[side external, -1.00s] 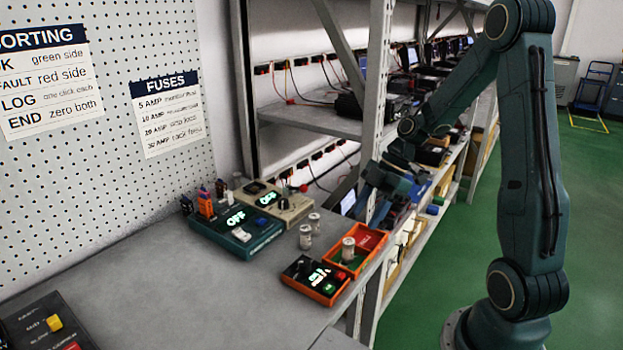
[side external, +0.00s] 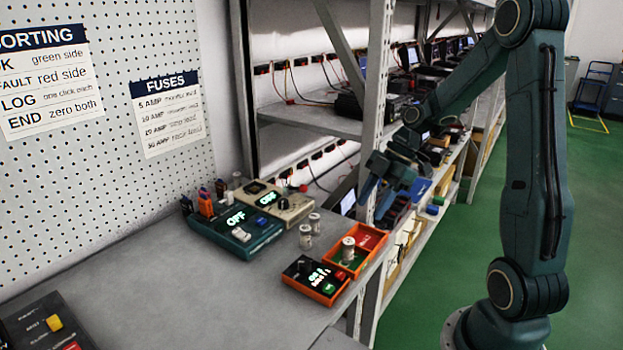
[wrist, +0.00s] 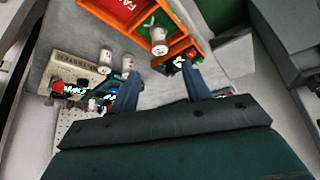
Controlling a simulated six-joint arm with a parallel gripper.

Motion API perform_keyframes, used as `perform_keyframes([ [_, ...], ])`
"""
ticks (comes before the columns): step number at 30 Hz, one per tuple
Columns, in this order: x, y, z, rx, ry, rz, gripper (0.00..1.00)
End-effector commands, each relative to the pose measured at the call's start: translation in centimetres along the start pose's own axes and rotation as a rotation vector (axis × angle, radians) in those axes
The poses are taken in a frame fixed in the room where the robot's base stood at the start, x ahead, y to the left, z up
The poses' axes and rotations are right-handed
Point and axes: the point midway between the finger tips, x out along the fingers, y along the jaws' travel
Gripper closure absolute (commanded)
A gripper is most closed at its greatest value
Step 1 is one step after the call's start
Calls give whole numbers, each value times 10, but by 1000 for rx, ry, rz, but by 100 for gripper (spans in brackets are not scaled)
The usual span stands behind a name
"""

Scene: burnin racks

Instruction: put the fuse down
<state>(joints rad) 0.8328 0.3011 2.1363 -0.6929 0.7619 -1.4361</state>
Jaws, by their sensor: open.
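A silver-white fuse (side external: 348,249) stands upright in the green compartment of the orange sorting tray (side external: 361,272), at the bench's right edge. The fuse also shows in the wrist view (wrist: 159,42), beyond my fingertips. My gripper (side external: 376,203) is open and empty, right of the tray and above it in the side picture, clear of the fuse. In the wrist view its two blue fingers (wrist: 161,76) are spread apart with nothing between them. The tray's red compartment (side external: 371,240) looks empty.
Two more fuses (side external: 305,238) (side external: 314,223) stand on the bench left of the tray. An orange-edged counter box (side external: 315,281) sits in front of it. A teal tester (side external: 237,234) and a cream meter (side external: 278,203) stand behind.

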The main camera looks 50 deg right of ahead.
Motion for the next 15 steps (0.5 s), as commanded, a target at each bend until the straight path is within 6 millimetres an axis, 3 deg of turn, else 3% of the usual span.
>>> perform_keyframes([
  [8, -9, -15, -31, 86, -78, 23, 52],
  [15, -24, -45, -71, 243, -173, 98, 52],
])
